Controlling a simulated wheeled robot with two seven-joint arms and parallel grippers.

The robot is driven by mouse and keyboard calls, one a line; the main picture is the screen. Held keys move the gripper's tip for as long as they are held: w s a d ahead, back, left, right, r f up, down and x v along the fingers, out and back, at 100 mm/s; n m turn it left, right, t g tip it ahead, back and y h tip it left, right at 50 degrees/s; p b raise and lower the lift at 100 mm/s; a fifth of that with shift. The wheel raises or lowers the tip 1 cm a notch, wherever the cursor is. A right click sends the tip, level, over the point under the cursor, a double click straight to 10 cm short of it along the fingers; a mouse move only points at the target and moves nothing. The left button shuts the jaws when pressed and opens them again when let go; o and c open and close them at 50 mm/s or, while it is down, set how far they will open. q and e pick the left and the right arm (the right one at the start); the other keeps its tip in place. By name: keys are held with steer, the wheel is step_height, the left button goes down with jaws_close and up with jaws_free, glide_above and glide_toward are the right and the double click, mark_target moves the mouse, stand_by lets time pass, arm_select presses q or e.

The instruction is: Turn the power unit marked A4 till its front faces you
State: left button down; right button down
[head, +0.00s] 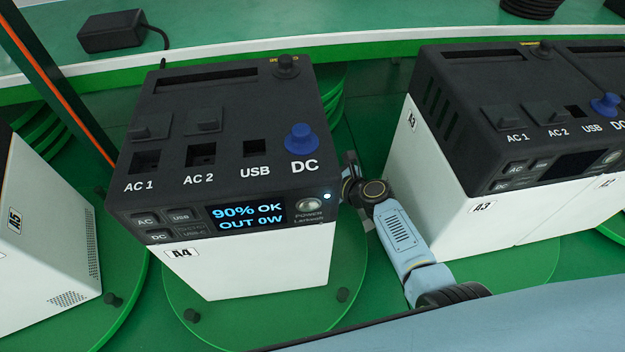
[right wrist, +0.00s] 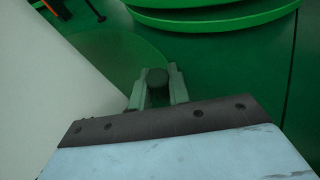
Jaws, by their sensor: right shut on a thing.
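The power unit marked A4 (head: 255,265) stands upright on a round green turntable (head: 352,255). Its front, with a lit display (head: 247,215) reading 90% OK and OUT 0W, faces me, turned slightly to one side. My right gripper (head: 350,162) is low beside the unit's right side. In the right wrist view, my right gripper (right wrist: 157,88) is shut on a black peg (right wrist: 157,76). My left gripper is out of view.
Unit A5 (head: 40,235) stands on its own turntable at left; unit A3 (head: 450,175) stands at right, close to my right arm. An orange-edged post (head: 60,85) rises behind A4's left side. A black adapter (head: 110,32) lies on the back ledge.

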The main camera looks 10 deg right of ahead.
steer(key=shift+w+a, duration=0.1)
stand_by(0.3)
steer(key=c, duration=1.6)
jaws_free()
step_height(320, 180, up, 10)
steer(key=p, duration=0.5)
